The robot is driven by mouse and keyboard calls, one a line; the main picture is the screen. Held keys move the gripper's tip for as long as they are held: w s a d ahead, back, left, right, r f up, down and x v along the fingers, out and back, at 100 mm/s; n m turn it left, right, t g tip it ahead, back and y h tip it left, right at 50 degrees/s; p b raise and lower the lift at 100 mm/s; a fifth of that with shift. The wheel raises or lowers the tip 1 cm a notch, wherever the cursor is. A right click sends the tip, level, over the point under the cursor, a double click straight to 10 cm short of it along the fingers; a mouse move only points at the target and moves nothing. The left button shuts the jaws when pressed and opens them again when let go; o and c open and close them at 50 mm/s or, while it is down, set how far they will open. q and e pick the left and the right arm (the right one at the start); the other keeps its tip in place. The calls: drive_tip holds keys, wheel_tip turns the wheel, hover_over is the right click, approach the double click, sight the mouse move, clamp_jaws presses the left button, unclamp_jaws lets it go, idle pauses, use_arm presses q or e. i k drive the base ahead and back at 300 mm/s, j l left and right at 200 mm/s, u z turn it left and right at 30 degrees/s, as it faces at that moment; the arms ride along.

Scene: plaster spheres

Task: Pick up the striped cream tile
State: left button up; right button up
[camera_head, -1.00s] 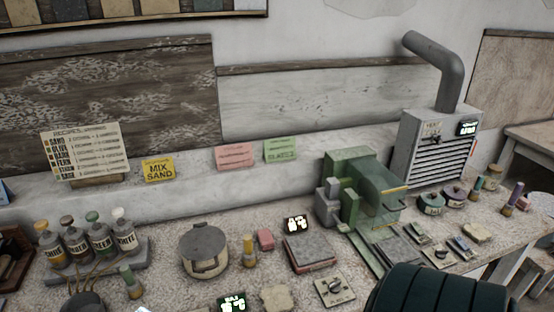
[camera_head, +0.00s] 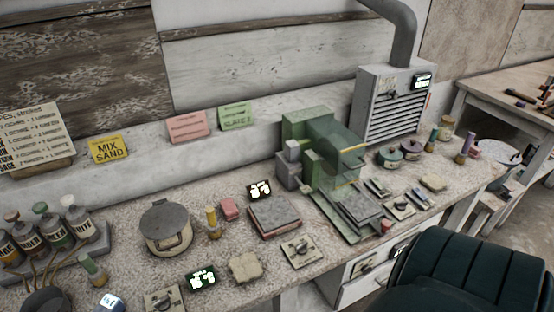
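I cannot make out a tile with clear stripes. A cream, block-like piece with notched edges (camera_head: 250,267) lies near the front edge of the bench, left of a cream plate with a dark knob (camera_head: 302,252). A smaller cream piece (camera_head: 433,183) lies at the right part of the bench, beside several small plates. Any stripes on these are too small to tell. Neither of my grippers is in view.
A green machine (camera_head: 325,150) stands mid-bench, with a grey vented box (camera_head: 395,105) behind it. A lidded pot (camera_head: 167,228), a stacked slab (camera_head: 274,217) and several bottles (camera_head: 40,235) crowd the bench. A dark green padded chair back (camera_head: 470,270) stands in front at right.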

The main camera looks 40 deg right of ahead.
sight(247, 265)
drive_tip(key=i+z, duration=0.15)
drive_tip(key=z, duration=0.95)
